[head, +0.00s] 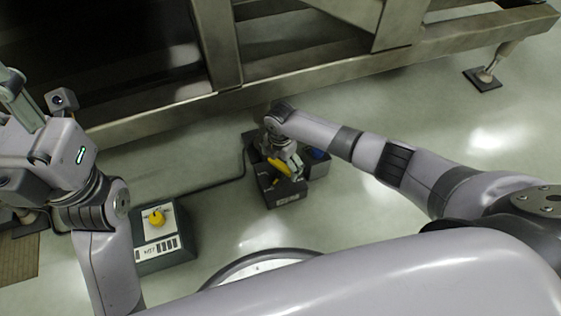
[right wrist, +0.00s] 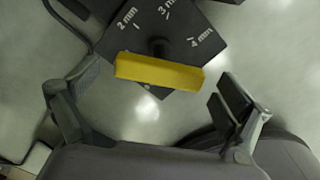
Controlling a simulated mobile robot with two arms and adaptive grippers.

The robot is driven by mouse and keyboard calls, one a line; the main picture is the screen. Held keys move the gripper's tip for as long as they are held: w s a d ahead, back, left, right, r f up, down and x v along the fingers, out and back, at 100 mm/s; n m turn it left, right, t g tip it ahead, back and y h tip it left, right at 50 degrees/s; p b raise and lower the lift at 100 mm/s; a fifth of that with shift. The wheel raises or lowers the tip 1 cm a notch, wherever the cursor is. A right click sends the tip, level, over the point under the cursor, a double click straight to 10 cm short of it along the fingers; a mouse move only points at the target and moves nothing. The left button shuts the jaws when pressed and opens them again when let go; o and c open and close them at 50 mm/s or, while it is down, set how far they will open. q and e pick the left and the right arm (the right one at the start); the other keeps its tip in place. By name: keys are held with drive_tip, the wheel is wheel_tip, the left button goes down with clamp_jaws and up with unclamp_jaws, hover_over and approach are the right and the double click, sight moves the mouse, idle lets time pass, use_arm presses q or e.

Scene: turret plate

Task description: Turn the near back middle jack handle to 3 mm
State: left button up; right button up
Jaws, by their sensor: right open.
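The jack handle (right wrist: 160,72) is a yellow bar on a dark stem, in front of a dark plate (right wrist: 185,35) marked 2 mm, 3 mm and 4 mm. The bar lies nearly level in the right wrist view, its right end slightly lower. I cannot tell which mark it is set to. In the head view the handle (head: 279,167) is partly hidden by my right gripper (head: 287,163). In the right wrist view this gripper (right wrist: 158,92) is open, fingers apart on either side of the bar, not visibly touching it. My left gripper (head: 14,88) is at the far left edge, its jaws unclear.
The dark jack block (head: 287,199) stands on the pale floor below a metal frame (head: 160,115). A grey control box (head: 185,245) with a yellow knob (head: 157,217) stands to the left. A cable (head: 215,186) runs between them. Open floor lies to the right.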

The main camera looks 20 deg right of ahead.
drive_tip(key=c, duration=1.1)
drive_tip(key=shift+c, duration=0.2)
